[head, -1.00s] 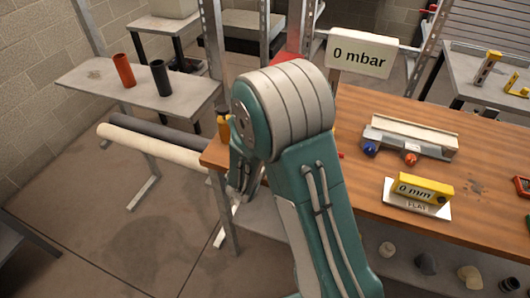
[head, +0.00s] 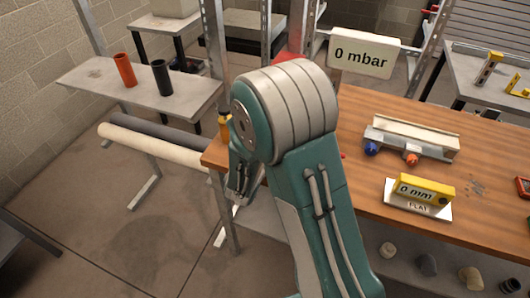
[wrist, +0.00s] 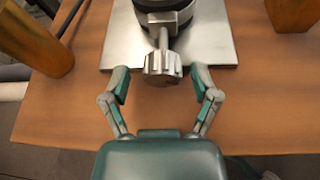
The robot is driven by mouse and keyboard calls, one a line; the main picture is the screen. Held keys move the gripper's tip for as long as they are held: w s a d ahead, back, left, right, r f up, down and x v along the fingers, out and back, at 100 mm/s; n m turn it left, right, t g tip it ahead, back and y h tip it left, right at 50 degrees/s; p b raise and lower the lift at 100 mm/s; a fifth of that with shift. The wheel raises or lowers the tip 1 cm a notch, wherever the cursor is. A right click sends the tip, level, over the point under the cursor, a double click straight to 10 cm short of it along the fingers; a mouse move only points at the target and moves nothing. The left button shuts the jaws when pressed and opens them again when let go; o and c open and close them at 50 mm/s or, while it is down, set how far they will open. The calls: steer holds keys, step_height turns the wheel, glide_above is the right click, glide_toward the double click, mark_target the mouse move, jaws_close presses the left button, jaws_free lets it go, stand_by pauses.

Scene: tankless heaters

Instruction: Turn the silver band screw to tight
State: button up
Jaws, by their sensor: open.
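The silver band screw (wrist: 163,67) is a ribbed knob on a short stem, at the top middle of the wrist view. Its stem joins a silver band (wrist: 165,18) around a dark upright cylinder (wrist: 157,4). My gripper (wrist: 160,78) is open, with one finger to the left of the knob and one to the right. Gaps show between the knob and both fingers, and nothing is held. In the head view my arm hides the screw and the band.
The cylinder stands on a metal plate (wrist: 222,45) on the wooden bench (head: 345,185). Orange-brown posts stand at left (wrist: 35,38) and right (wrist: 293,12).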

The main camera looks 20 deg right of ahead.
steer(key=v, duration=1.1)
steer(key=shift+f, duration=0.15)
